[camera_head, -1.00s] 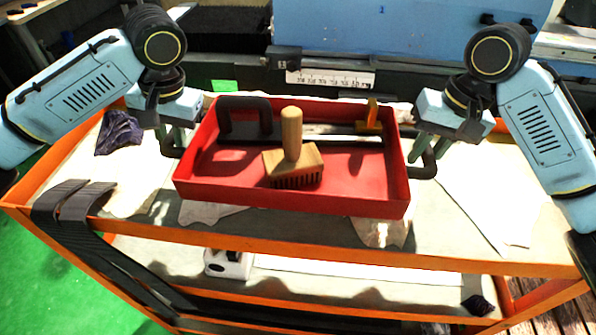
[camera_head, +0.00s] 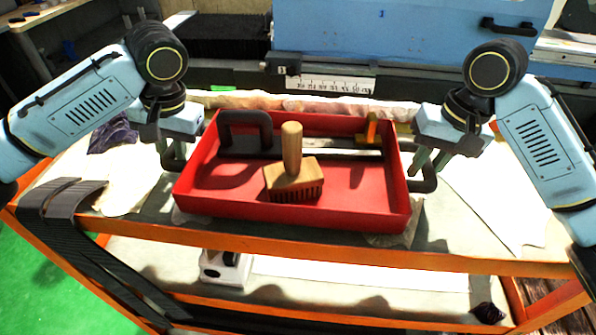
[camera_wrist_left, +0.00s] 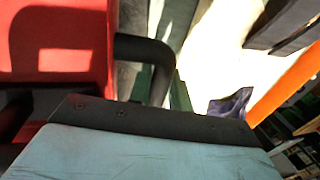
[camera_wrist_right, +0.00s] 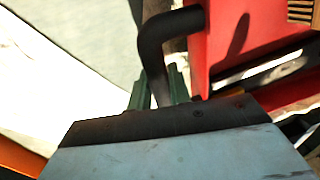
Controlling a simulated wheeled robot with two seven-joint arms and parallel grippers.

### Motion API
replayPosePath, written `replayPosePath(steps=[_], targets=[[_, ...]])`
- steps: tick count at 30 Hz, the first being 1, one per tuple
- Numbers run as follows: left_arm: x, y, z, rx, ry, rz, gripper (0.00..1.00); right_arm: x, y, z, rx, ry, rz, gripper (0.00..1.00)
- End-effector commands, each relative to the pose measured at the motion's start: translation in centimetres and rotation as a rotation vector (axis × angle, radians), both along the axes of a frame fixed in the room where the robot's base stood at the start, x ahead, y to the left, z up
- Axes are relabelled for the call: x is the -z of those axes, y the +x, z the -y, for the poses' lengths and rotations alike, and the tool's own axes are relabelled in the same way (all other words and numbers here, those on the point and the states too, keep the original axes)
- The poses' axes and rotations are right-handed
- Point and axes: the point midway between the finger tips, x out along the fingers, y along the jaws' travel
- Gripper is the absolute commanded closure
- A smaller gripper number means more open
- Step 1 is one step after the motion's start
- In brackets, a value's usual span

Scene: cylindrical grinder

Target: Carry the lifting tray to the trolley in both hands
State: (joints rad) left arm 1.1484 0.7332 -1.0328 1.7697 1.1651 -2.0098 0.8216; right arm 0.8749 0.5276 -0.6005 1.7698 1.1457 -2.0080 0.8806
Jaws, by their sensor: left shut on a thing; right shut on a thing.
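The red lifting tray (camera_head: 330,210) is level in the middle of the head view, over the top of the orange-edged trolley (camera_head: 300,248). It holds a wooden brush (camera_head: 292,178), a dark piece with a raised handle (camera_head: 245,130) and a yellow-orange part (camera_head: 371,130). My left gripper (camera_head: 172,158) is shut on the tray's left dark handle (camera_wrist_left: 155,55). My right gripper (camera_head: 430,165) is shut on the right dark handle (camera_wrist_right: 160,45). The fingertips are partly hidden in both wrist views. I cannot tell whether the tray's underside touches the trolley top.
A dark purple cloth (camera_head: 112,135) lies at the trolley's left. Dark straps (camera_head: 62,200) hang over its front left edge. Pale sheets (camera_head: 490,200) cover the right side. A white item (camera_head: 224,268) stands on the lower shelf. The blue grinding machine (camera_head: 390,35) is behind.

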Motion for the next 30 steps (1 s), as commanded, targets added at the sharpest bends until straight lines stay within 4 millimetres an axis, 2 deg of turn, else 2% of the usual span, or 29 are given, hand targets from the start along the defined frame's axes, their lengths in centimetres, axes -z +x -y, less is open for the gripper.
replayPosePath(steps=[9,22,23,24,27,30], targets=[[1.1,0.0,-0.2,-0.004,0.001,0.005,1.00,1.1,0.1,-0.2,-0.004,0.002,0.005,1.00],[1.4,0.0,-0.4,-0.007,0.006,0.002,1.00,1.6,0.0,-0.3,-0.003,0.001,-0.001,1.00],[1.5,-0.1,-0.4,-0.008,0.007,-0.002,0.77,1.8,0.0,-0.3,-0.003,-0.002,-0.007,0.77],[1.5,-0.1,-0.4,-0.008,0.006,-0.002,0.71,1.8,-0.1,-0.3,-0.003,-0.002,-0.007,0.71],[1.5,0.0,-0.3,-0.005,0.005,-0.001,0.59,1.8,-0.1,-0.3,-0.003,-0.001,-0.007,0.59],[1.5,0.0,-0.2,-0.002,0.003,0.000,0.59,1.8,-0.1,-0.3,-0.003,0.000,-0.006,0.59]])
